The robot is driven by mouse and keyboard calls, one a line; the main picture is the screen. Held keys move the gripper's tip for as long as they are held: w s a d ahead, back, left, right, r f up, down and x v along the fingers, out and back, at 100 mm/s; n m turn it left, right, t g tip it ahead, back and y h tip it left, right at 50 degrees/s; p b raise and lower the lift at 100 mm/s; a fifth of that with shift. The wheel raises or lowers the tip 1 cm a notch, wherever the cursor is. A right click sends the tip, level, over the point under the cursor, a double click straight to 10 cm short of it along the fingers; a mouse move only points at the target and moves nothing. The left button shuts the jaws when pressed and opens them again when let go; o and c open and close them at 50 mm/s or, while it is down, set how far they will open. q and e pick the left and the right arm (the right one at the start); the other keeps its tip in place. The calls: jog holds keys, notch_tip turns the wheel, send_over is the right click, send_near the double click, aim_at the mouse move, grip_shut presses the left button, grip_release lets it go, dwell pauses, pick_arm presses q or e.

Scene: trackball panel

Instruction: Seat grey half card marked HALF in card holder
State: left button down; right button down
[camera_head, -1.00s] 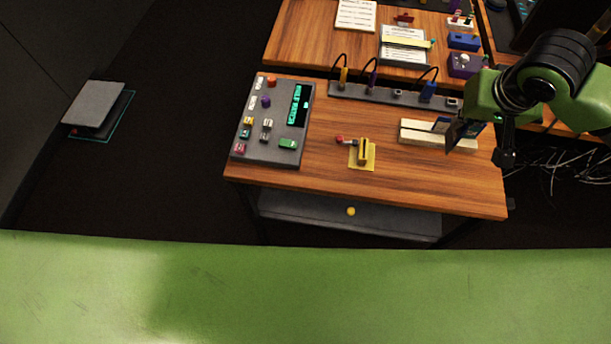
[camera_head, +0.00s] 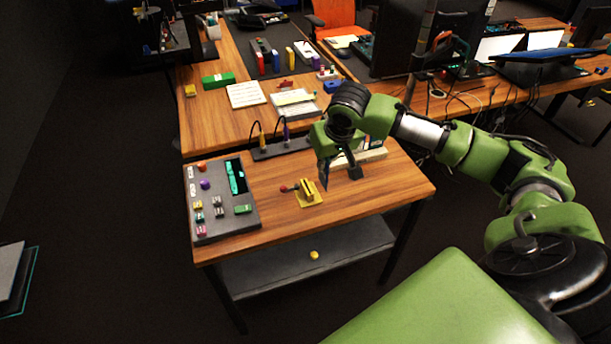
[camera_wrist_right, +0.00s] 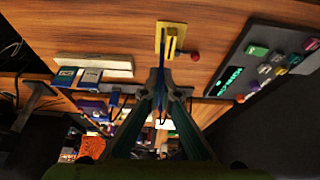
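My right gripper (camera_head: 325,160) is above the console table, just right of a yellow slotted holder (camera_head: 309,195) with a red-knobbed lever. In the right wrist view its fingertips (camera_wrist_right: 160,84) are closed together on a thin card (camera_wrist_right: 162,58), seen edge-on as a blue strip. The card (camera_head: 323,175) looks dark blue in the head view; no marking is readable. In the wrist view the card's far end overlaps the yellow holder (camera_wrist_right: 174,42); I cannot tell whether they touch. My left gripper is not in view.
A cream rack (camera_wrist_right: 110,62) holds a blue card (camera_wrist_right: 66,77) and a pale-and-blue card (camera_wrist_right: 91,76). A grey control panel (camera_head: 222,218) with coloured knobs fills the table's left side. A dark connector strip (camera_head: 282,150) runs along the back. The table's front right is clear.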

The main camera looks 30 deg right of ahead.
jog(key=shift+w+a+f+p, duration=0.15)
jog(key=shift+w+f+p, duration=0.1)
jog(key=shift+w+f, duration=1.1)
jog(key=shift+w+a+f+p, duration=0.2)
jog(key=shift+w+f, duration=0.55)
jog(key=shift+f, duration=1.1)
jog(key=shift+w+a+f+p, duration=0.1)
jog(key=shift+w+f+p, duration=0.2)
jog(key=shift+w+f, duration=1.05)
jog(key=shift+s+f, duration=0.35)
jog(key=shift+f, duration=0.05)
jog(key=c, duration=2.3)
grip_release()
jog(key=v, duration=1.2)
jog(key=shift+r+b, duration=0.15)
jog(key=shift+b, duration=0.15)
jog(key=shift+a, duration=0.1)
